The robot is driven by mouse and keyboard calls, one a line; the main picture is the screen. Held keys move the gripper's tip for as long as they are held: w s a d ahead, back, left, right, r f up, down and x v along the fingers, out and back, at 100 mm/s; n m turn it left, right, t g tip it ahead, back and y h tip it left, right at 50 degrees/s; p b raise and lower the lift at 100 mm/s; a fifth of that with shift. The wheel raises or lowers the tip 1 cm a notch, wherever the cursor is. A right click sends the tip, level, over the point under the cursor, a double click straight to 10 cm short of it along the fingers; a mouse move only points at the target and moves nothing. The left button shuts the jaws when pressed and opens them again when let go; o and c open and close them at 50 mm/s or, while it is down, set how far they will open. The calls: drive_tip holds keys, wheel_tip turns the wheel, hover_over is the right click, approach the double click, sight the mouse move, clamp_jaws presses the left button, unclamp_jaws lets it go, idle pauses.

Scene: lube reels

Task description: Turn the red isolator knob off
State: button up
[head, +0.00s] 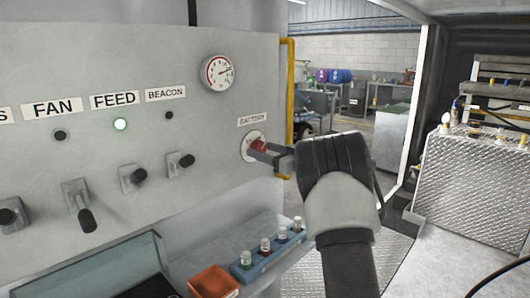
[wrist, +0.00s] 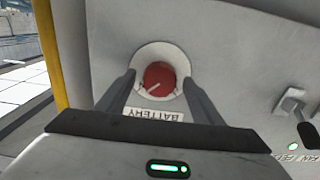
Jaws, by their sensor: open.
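In the head view the knob (head: 258,146) is partly hidden by my gripper (head: 268,152). In the wrist view my gripper (wrist: 157,85) is open, with one finger on each side of the knob. I cannot tell whether the fingers touch it. A pale line marks the knob's face, running diagonally.
The panel also carries a dial gauge (head: 217,72), a lit green FEED lamp (head: 120,124) and several black switches. Below stand a blue rack (head: 268,254) of small bottles and an orange tray (head: 213,282). A yellow pipe (head: 289,90) runs along the panel's right edge.

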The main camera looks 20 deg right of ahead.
drive_tip(key=c, duration=1)
drive_tip(key=shift+c, duration=0.2)
drive_tip(key=shift+f+n, duration=0.1)
drive_tip(key=shift+n, duration=0.3)
drive_tip(key=n+b, duration=0.2)
drive_tip(key=n, duration=0.1)
drive_tip(key=shift+f+n, duration=0.1)
drive_tip(key=shift+n, duration=0.3)
drive_tip(key=n+b, duration=0.2)
drive_tip(key=n, duration=0.2)
drive_tip(key=shift+d+n+b, duration=0.1)
drive_tip(key=shift+n+b, duration=0.2)
drive_tip(key=shift+b, duration=0.05)
drive_tip(key=n+b, duration=0.3)
drive_tip(key=n, duration=0.1)
drive_tip(key=n+b, duration=0.2)
drive_tip(key=n, duration=0.2)
drive_tip(key=shift+n+b, duration=0.3)
drive_tip(key=shift+r, duration=0.2)
drive_tip(key=o, duration=1)
